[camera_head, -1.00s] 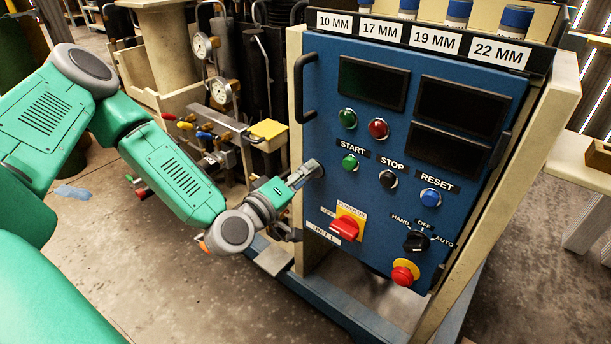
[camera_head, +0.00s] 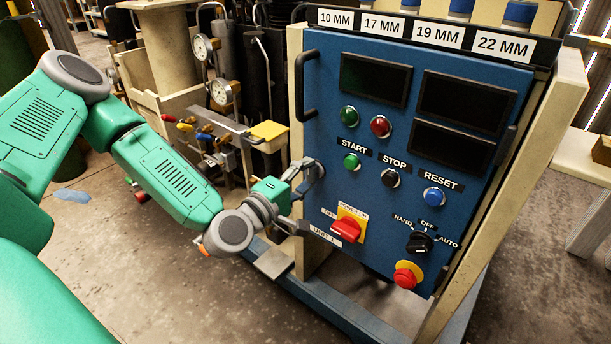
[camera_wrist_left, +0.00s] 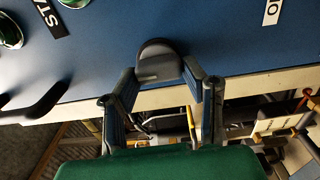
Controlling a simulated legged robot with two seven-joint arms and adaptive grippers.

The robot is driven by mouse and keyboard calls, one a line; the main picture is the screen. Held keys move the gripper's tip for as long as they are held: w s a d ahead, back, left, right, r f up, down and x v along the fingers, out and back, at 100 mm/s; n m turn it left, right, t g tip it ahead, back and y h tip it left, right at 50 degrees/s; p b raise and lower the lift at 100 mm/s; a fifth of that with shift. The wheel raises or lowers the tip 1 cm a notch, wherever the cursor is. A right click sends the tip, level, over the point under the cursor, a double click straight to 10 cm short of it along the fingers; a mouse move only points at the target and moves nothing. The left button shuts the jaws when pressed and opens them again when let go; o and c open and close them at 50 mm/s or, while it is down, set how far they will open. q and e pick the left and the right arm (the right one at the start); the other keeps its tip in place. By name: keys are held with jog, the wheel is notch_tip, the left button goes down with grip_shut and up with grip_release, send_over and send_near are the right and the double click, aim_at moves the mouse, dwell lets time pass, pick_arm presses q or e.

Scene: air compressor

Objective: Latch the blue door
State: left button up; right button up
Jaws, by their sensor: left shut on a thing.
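The blue door (camera_head: 365,200) is the front panel of the compressor's control cabinet and stands upright, looking closed or nearly so against its pale frame. A small dark grey latch (camera_wrist_left: 158,60) sits at the door's left edge. My left gripper (camera_head: 312,172) is at that edge, below the black handle. In the left wrist view its two fingers (camera_wrist_left: 159,72) lie on either side of the latch and are shut on it. In the head view the fingers largely hide the latch. My right gripper is not in view.
A black door handle (camera_head: 302,88) stands out above my gripper. A red power switch (camera_head: 346,230) sits just right of it. Gauges (camera_head: 221,92) and pipework with a yellow block (camera_head: 269,131) are close behind my left wrist.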

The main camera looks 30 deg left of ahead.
pick_arm(q)
jog(key=shift+s+f, duration=0.15)
jog(key=shift+f, duration=0.2)
jog(key=o, duration=1.2)
jog(key=shift+c, duration=0.2)
jog(key=shift+a+r, duration=0.1)
jog(key=s, duration=0.7)
jog(key=shift+a, duration=0.3)
jog(key=shift+s, duration=0.1)
